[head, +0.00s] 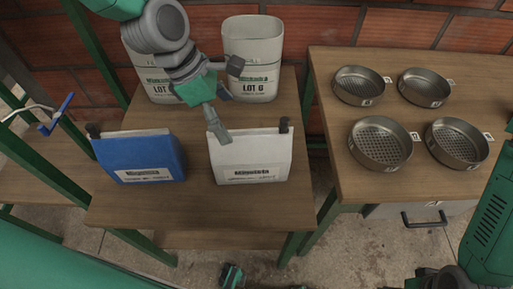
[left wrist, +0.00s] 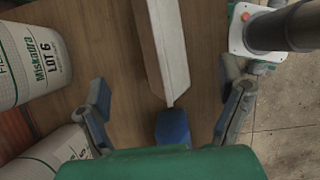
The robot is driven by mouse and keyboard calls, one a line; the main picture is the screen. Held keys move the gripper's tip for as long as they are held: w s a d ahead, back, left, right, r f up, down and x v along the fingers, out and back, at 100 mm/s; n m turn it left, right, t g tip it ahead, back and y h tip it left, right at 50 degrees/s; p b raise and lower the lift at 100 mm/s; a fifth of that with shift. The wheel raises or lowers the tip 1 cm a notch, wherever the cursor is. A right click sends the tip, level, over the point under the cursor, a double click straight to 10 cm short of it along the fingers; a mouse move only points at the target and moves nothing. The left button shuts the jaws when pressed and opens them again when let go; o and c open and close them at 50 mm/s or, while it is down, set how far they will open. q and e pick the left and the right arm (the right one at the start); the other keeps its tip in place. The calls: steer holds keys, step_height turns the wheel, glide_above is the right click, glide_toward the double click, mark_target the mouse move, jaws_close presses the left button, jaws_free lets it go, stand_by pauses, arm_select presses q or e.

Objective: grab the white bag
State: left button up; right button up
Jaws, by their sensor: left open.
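My left gripper (head: 228,103) is open, just above and behind the bag's top left, with one finger overlapping the bag in the head view. In the left wrist view the white bag (left wrist: 168,45) lies ahead, in line with the gap between the open fingers of my left gripper (left wrist: 168,104). Nothing is held. My right gripper does not show.
A blue bag (head: 140,158) stands left of the white bag. Several round metal sieves, including one in front (head: 379,150), sit on the right table (head: 420,185).

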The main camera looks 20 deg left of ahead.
mark_target(252, 145)
arm_select(q)
steer(key=x, duration=0.3)
steer(key=shift+s+a+f, duration=0.1)
steer(key=shift+f, duration=0.35)
steer(key=d+f, duration=0.2)
steer(key=d, duration=0.1)
steer(key=shift+w+f+b, duration=0.35)
steer(key=shift+b, duration=0.05)
steer(key=x, duration=0.3)
steer(key=shift+w+a+f+b, duration=0.1)
steer(key=shift+a+f+b, duration=0.05)
steer(key=shift+f+b, duration=0.2)
steer(key=shift+w+a+f, duration=0.1)
steer(key=shift+a+f, duration=0.05)
steer(key=shift+f, duration=0.2)
steer(key=shift+a, duration=0.15)
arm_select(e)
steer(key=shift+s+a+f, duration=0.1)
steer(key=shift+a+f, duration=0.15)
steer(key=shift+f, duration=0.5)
arm_select(q)
steer(key=shift+d, duration=0.4)
steer(key=c, duration=1.8)
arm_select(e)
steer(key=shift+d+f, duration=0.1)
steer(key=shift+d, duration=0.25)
